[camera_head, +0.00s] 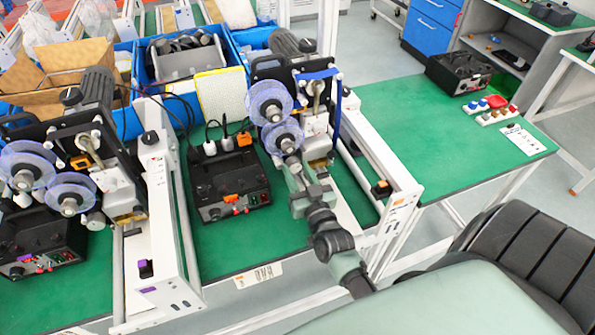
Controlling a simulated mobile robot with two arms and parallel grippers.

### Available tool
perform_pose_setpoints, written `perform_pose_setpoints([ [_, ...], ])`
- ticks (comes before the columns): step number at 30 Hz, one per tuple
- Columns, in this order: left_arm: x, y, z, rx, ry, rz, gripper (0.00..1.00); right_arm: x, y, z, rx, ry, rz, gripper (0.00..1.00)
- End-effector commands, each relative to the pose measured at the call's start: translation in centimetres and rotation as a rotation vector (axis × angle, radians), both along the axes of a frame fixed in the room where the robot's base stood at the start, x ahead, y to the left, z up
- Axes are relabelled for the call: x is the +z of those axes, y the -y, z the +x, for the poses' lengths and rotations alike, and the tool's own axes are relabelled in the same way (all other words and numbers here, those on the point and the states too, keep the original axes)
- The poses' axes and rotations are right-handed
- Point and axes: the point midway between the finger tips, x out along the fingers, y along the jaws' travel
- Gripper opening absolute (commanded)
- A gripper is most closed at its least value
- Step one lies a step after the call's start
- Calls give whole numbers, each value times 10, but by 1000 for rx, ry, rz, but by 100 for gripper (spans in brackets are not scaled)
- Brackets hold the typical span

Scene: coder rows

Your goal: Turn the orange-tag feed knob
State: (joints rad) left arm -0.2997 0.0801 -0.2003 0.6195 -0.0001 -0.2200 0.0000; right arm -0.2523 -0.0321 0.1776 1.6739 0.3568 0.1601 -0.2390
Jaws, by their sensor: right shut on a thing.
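The orange-tag coder (322,125) stands in the middle of the green bench, with two clear blue reels (270,102) on its face. Orange tags (402,202) mark its white frame. My right gripper (292,165) reaches up from the lower right to just under the hub of the lower reel. It is shut on the small feed knob there, which the gripper mostly hides. I cannot make out the knob's angle. My left gripper is not in view.
A black control box (225,190) with an orange tag stands left of my right gripper. A second, purple-tag coder (85,160) stands at the left. Blue bins (185,65) line the back. The bench's right part (420,150) is mostly clear.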

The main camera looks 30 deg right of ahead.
Motion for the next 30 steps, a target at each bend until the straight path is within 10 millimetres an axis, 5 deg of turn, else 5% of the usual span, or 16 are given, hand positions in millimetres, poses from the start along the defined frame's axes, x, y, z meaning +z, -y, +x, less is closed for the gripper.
perform_pose_setpoints([
  [11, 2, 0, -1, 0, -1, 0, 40, 0, 0, 0, 0, 26, 109, 0],
  [30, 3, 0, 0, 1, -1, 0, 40, -2, 2, -1, 0, 159, 667, 0],
])
